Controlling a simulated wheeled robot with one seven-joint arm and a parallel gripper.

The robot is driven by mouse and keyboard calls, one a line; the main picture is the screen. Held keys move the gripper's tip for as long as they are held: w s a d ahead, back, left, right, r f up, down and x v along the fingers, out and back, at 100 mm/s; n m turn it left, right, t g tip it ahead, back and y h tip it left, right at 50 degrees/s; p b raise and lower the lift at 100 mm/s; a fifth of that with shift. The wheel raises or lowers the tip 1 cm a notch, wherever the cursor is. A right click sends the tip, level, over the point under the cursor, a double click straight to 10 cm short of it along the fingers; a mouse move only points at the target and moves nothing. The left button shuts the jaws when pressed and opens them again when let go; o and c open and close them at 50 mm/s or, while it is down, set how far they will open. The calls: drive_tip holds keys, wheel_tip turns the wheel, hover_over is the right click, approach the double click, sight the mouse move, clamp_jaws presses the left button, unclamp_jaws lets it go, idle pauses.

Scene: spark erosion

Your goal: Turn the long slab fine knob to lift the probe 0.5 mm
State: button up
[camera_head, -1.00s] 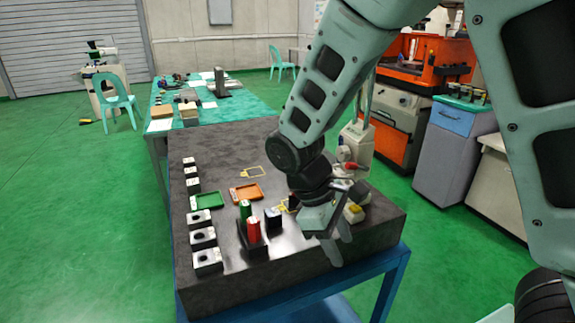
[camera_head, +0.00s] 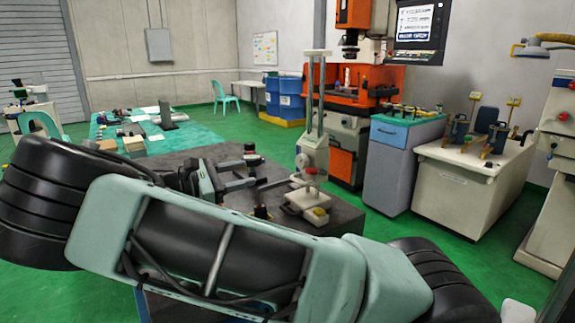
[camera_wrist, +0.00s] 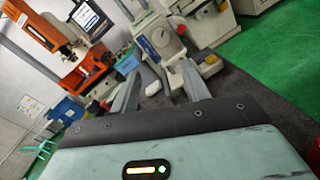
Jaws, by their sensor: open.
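A cream height gauge (camera_head: 313,160) with a tall twin column stands on the dark stone slab (camera_head: 345,211). In the wrist view the gauge (camera_wrist: 165,42) with its round dial stands beyond my fingers. A red part shows on its body in the head view. I cannot pick out the long slab fine knob or the probe tip for certain. My gripper (camera_head: 256,171) is to the left of the gauge, with its fingers towards it. In the wrist view my gripper (camera_wrist: 160,75) is open, with nothing between the fingers, and apart from the gauge. My arm hides much of the slab.
A blue-grey cabinet (camera_head: 398,160) and an orange machine (camera_head: 360,80) stand behind. A green-topped table (camera_head: 120,130) is at back left. Green floor is open on the right.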

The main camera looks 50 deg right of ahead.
sight(299, 162)
drive_tip(key=p+x, duration=0.2)
drive_tip(key=x, duration=1.3)
drive_tip(key=shift+s+d, duration=0.15)
drive_tip(key=shift+d, duration=0.05)
drive_tip(key=c, duration=0.7)
